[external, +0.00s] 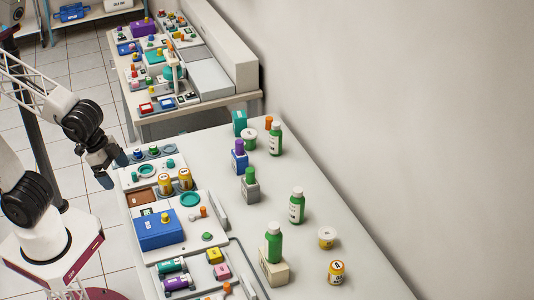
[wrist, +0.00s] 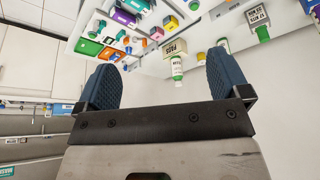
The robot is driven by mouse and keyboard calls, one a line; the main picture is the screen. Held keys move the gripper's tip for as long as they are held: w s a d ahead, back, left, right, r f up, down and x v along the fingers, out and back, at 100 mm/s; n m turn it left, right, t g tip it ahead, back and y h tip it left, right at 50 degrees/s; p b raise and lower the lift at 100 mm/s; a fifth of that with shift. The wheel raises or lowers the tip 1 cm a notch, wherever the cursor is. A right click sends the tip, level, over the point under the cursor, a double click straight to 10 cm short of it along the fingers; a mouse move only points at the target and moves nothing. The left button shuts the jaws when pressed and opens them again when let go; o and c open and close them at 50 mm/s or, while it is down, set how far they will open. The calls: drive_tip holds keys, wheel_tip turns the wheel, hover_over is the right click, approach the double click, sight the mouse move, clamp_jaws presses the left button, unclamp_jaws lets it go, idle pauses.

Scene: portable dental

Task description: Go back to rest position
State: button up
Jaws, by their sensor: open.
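My gripper (external: 112,169) is open and empty in the external view. It hangs in the air off the left edge of the white table (external: 330,262), near its far left corner. In the wrist view, the two blue fingers of my gripper (wrist: 162,72) stand wide apart with nothing between them. My arm reaches in from the left side of the external view. No rest position is marked in either view.
Green-and-white bottles (external: 297,206), a blue box (external: 160,230) and yellow jars (external: 184,179) stand on the table. A second table (external: 205,114) with several small items is behind. A wall borders the right. Open tiled floor (external: 85,75) lies left.

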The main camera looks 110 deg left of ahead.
drive_tip(key=s+d+m+g+h, duration=0.1)
drive_tip(key=s+d+m, duration=0.1)
drive_tip(key=s+d, duration=0.5)
drive_tip(key=s, duration=0.3)
drive_tip(key=shift+s+r+g, duration=0.2)
drive_tip(key=shift+r+g, duration=0.1)
drive_tip(key=shift+g, duration=0.1)
drive_tip(key=shift+d, duration=0.1)
idle(0.4)
